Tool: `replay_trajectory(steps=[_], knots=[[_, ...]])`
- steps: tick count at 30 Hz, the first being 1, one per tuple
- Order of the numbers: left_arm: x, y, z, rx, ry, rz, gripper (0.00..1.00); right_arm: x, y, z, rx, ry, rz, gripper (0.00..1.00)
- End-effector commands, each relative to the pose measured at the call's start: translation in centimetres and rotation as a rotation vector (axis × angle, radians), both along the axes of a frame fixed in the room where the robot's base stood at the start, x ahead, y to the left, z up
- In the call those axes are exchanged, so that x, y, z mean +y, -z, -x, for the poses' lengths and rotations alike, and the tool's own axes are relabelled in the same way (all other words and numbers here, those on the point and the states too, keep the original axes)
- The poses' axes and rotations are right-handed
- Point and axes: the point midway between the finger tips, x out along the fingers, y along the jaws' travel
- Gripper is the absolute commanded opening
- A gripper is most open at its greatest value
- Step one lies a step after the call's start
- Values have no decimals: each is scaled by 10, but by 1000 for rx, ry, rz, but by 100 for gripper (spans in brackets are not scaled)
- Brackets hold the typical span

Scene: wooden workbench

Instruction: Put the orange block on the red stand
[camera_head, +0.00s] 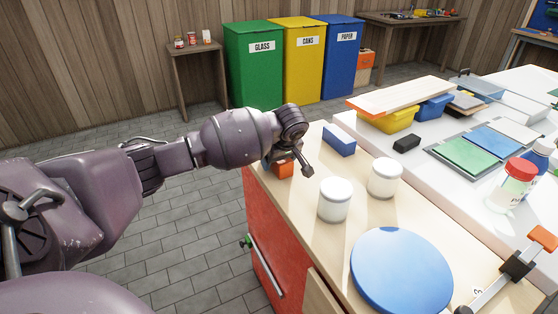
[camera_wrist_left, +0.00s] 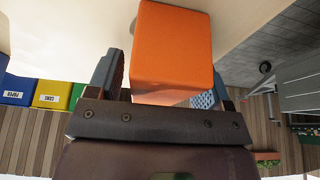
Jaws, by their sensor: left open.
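The orange block (camera_head: 284,170) sits on the wooden bench top near its left edge, partly hidden by my left gripper (camera_head: 288,158). In the left wrist view the orange block (camera_wrist_left: 172,45) is large, between the two spread fingers of my left gripper (camera_wrist_left: 158,84). The fingers are open, one on each side of the block; I cannot tell whether either touches it. I make out no red stand on the bench; a round blue disc (camera_head: 402,270) lies at the front. My right gripper is not in view.
Two white jars (camera_head: 334,200) (camera_head: 384,178) stand between the block and the disc. A small black block (camera_head: 406,143) is farther right. A clamp with orange ends (camera_head: 518,265) is at the front right.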

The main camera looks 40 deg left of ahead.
Motion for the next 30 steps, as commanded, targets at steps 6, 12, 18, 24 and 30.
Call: replay_trajectory(steps=[6,12,18,24,30], knots=[[-10,-41,2,-14,1,1,73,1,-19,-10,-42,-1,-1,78],[-24,-79,8,-15,1,3,73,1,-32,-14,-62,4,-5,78],[-36,-106,14,-11,0,2,73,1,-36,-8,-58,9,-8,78],[-42,-118,16,-6,-1,1,73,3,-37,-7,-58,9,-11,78],[-43,-118,17,-2,-1,1,73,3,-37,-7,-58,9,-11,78]])
